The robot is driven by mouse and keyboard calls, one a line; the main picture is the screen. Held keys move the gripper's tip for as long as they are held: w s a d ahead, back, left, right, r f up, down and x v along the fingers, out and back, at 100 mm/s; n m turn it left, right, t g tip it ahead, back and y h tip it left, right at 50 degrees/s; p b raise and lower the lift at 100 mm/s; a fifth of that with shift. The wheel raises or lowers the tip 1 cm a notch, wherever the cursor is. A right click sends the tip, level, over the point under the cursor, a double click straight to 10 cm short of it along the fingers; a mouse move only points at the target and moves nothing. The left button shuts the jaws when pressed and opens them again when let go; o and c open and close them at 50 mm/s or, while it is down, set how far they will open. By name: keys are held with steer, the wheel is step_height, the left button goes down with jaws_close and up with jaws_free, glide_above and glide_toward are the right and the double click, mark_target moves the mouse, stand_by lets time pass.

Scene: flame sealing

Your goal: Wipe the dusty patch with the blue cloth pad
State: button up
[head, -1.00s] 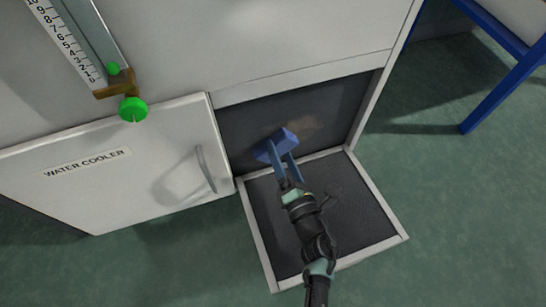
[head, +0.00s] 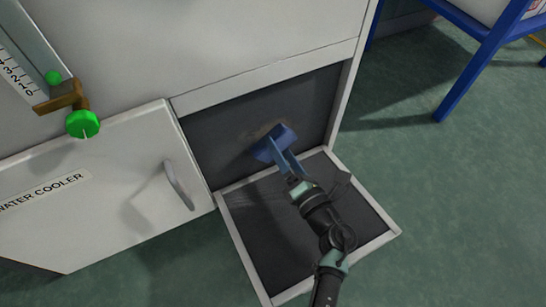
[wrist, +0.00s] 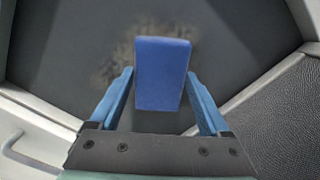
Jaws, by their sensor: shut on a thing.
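The blue cloth pad (head: 284,133) is held between the blue fingers of my gripper (head: 283,157), against or just in front of the dark back panel of the open recess. In the wrist view the pad (wrist: 162,75) sits upright between the two fingers (wrist: 160,92). The dusty patch (wrist: 118,60) is a pale brown smear on the dark panel, showing left of and above the pad. Part of it is hidden behind the pad. In the head view the patch (head: 258,133) shows faintly at the pad's upper left. I cannot tell if the pad touches the panel.
The lowered flap (head: 262,222) lies open below the recess, under my arm. A white door labelled water cooler (head: 120,190), with a handle, is at the left. A green knob (head: 83,124) is above it. A blue-legged table (head: 470,75) stands at the right.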

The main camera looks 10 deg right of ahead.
mark_target(294, 141)
steer(key=shift+w+d+f+b, duration=0.1)
steer(key=shift+w+d+b, duration=0.15)
steer(key=shift+d+b, duration=0.4)
steer(key=shift+w+d+b, duration=0.25)
steer(key=shift+d+b, duration=0.05)
steer(key=shift+d, duration=0.95)
steer(key=shift+w+d, duration=0.25)
steer(key=shift+d, duration=0.35)
steer(key=shift+w+d, duration=0.3)
steer(key=shift+d, duration=0.35)
steer(key=shift+w+d, duration=0.25)
steer(key=shift+d, duration=0.35)
